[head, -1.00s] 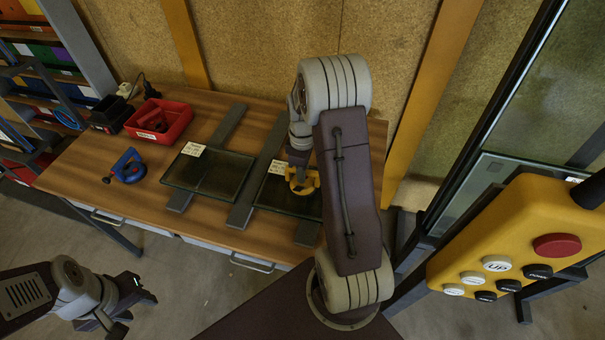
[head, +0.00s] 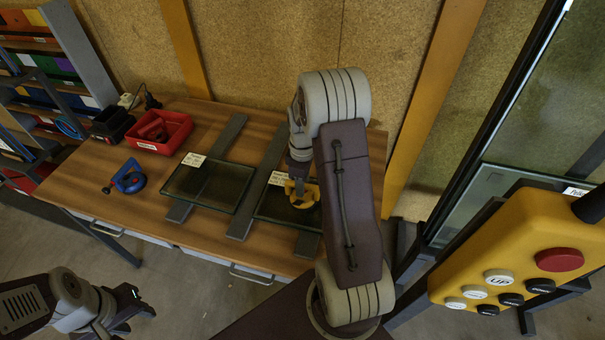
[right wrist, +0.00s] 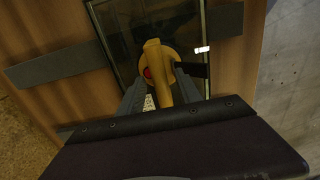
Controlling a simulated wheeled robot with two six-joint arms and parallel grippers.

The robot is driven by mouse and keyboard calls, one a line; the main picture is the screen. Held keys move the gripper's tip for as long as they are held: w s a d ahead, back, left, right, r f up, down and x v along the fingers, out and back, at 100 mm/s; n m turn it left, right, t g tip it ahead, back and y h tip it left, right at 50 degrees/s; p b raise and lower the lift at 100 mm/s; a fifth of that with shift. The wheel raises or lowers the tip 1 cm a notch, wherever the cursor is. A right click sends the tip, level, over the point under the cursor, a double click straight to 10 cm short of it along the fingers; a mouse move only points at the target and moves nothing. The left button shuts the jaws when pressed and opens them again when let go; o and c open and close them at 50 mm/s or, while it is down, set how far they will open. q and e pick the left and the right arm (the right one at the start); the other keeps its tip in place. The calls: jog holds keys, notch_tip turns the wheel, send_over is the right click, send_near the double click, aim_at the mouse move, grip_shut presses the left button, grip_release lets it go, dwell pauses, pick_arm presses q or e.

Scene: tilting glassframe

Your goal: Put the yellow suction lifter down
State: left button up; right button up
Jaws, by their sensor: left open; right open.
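The yellow suction lifter (head: 306,196) rests on the right-hand glass pane (head: 276,206), which lies flat on the wooden table. In the right wrist view the lifter (right wrist: 154,62) has its handle between the two fingers, with a red spot on its left side. My right gripper (head: 298,178) is open around the handle; in the wrist view its fingers (right wrist: 157,92) stand on both sides of it. In the head view my right arm hides part of the pane. My left gripper (head: 138,302) is open and empty at the lower left, away from the table.
A second pane (head: 205,188) lies left, on dark bars. A yellow button pendant (head: 530,240) and glass frame stand right. Bare table shows at front left.

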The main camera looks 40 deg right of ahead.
notch_tip(320, 180, up, 11)
jog(key=s+a+f+m, duration=0.3)
jog(key=s+a+m, duration=0.1)
jog(key=a, duration=0.4)
jog(key=s+a+f+m+t, duration=0.1)
jog(key=s+a+f+m, duration=0.1)
jog(key=s+a+m, duration=0.2)
jog(key=s+a+p, duration=0.1)
jog(key=s+a, duration=0.2)
jog(key=shift+a+f, duration=0.35)
jog(key=shift+f, duration=0.05)
jog(key=shift+s, duration=0.15)
